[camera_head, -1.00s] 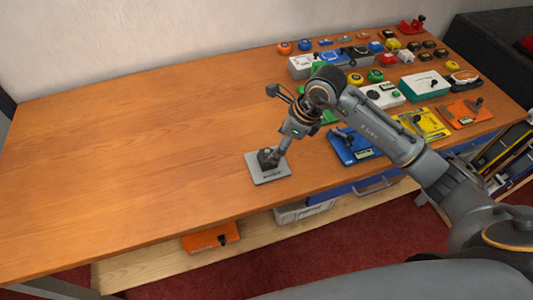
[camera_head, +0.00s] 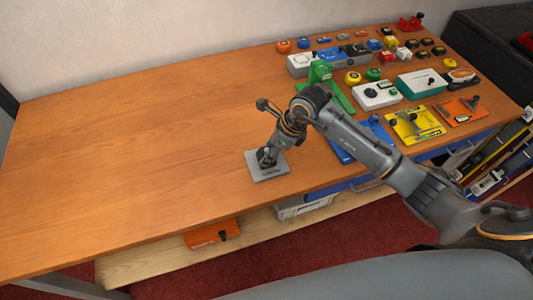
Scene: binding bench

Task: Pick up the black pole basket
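I cannot make out a black pole basket on the bench. A small grey plate (camera_head: 270,172) lies near the front edge of the wooden bench, with a dark block on it that is mostly hidden by my gripper. My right gripper (camera_head: 267,158) points down at this block, low over the plate. Its fingers merge with the dark block, so I cannot tell whether they are open or closed on it. My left gripper is not in view.
Many small tools and cases crowd the bench's right side, including a green device (camera_head: 320,73), a white box (camera_head: 376,96), a teal-and-white box (camera_head: 419,85) and a yellow tray (camera_head: 414,124). The bench's left half is clear. An orange item (camera_head: 212,234) lies on the lower shelf (camera_head: 150,264).

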